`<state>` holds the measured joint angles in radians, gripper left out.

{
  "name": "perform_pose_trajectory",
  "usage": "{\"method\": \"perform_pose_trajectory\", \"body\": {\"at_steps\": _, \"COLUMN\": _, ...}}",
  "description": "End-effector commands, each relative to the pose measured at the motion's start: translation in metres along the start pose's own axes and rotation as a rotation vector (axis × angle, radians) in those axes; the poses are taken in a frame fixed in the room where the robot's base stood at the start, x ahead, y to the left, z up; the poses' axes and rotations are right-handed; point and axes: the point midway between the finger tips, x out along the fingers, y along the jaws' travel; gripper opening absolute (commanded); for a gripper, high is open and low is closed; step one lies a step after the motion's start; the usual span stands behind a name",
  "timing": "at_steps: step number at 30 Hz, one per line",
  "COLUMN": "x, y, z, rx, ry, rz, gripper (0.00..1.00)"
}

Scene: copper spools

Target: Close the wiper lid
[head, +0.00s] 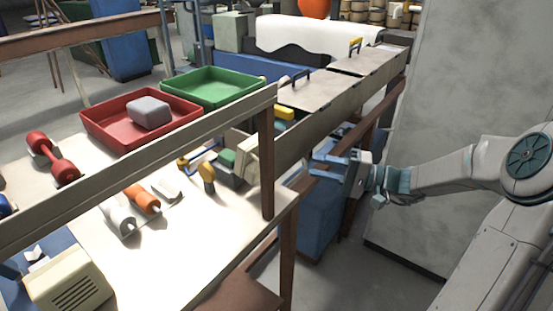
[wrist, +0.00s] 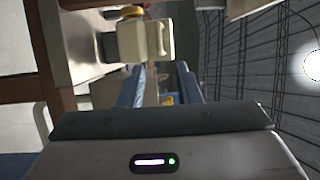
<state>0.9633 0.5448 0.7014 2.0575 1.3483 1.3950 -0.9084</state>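A small cream box (head: 236,142) stands at the far right end of the table, partly hidden behind the rail post. A cream panel rises upright beside a green piece (head: 227,157); it looks like a raised lid, but I cannot tell for sure that it is the wiper lid. In the wrist view a cream block with a handle (wrist: 144,40) shows ahead, left of centre. My gripper (head: 318,167) is right of the post, pointing left, apart from the box. Its fingers (wrist: 160,88) are parted with nothing held between them.
A wooden rail and post (head: 267,165) stand between my gripper and the table. Flat covers with handles (head: 310,90) lie on the long trough behind. A red tray (head: 100,122) and a green tray (head: 213,88) are on the table. A concrete pillar (head: 440,100) is behind my arm.

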Motion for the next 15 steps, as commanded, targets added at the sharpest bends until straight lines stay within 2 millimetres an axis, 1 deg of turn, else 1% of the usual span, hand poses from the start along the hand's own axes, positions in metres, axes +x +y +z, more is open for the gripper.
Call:
{"method": "perform_pose_trajectory", "body": {"at_steps": 1, "x": 0.012, "y": 0.000, "z": 0.001, "rx": 0.001, "ry": -0.005, "rz": 0.000, "gripper": 0.31}}
{"method": "perform_pose_trajectory", "body": {"at_steps": 9, "x": 0.070, "y": 0.000, "z": 0.001, "rx": 0.002, "ry": -0.006, "rz": 0.001, "gripper": 0.31}}
{"method": "perform_pose_trajectory", "body": {"at_steps": 12, "x": 0.087, "y": 0.000, "z": 0.002, "rx": 0.002, "ry": -0.005, "rz": 0.002, "gripper": 0.31}}
{"method": "perform_pose_trajectory", "body": {"at_steps": 15, "x": 0.100, "y": 0.000, "z": 0.001, "rx": 0.002, "ry": -0.003, "rz": 0.002, "gripper": 0.31}}
